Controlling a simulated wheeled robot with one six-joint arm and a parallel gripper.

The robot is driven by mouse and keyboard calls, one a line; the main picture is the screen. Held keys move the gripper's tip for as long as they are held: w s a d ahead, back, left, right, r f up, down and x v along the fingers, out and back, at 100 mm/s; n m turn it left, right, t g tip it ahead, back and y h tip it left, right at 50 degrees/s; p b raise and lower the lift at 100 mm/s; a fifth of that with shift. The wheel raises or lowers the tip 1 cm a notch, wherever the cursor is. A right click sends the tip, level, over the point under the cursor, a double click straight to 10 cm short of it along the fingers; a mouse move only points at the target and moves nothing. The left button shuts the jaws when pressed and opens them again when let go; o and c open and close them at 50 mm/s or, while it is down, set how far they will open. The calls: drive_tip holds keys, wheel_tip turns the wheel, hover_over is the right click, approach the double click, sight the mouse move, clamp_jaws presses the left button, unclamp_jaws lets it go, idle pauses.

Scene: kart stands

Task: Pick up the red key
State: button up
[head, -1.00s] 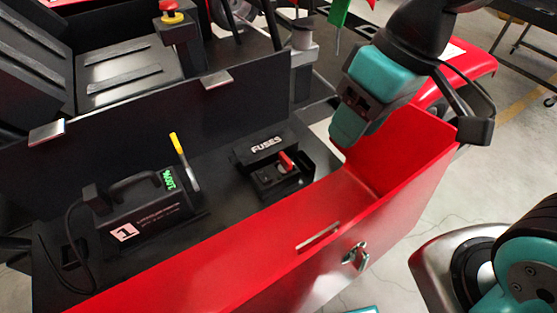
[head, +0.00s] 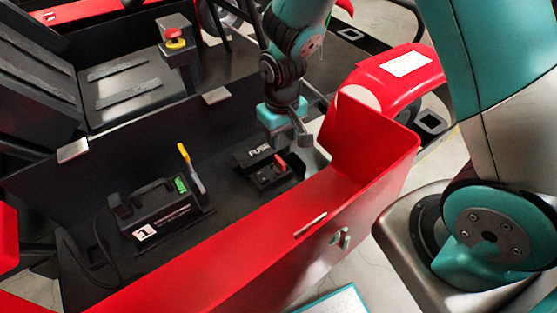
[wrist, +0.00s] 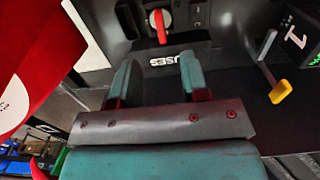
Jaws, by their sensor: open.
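The red key (head: 281,161) is upright in the black fuse box (head: 258,153), which stands inside the red-walled bay. In the wrist view the red key (wrist: 160,27) shows at the top middle, in a pale round seat. My gripper (wrist: 158,76) is open, with its two teal fingers apart and nothing between them. The key lies beyond the fingertips, roughly in line with the gap. In the head view my gripper (head: 290,125) hangs above and just behind the fuse box, apart from the key as far as I can tell.
A black battery unit (head: 150,212) with a yellow-tipped lever (head: 184,153) stands left of the fuse box. The red side wall (head: 235,255) runs along the front. A red emergency button (head: 175,36) stands on a post behind. A black panel (head: 130,150) borders the bay.

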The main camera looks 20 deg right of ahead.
drive_tip(key=p, duration=0.1)
hover_over(281, 161)
drive_tip(key=f, duration=0.5)
drive_tip(key=shift+s, duration=0.25)
drive_tip(key=shift+w+f+p, duration=0.2)
drive_tip(key=shift+f+p, duration=1.1)
drive_tip(key=shift+f, duration=1.25)
drive_tip(key=shift+c, duration=0.2)
clamp_jaws()
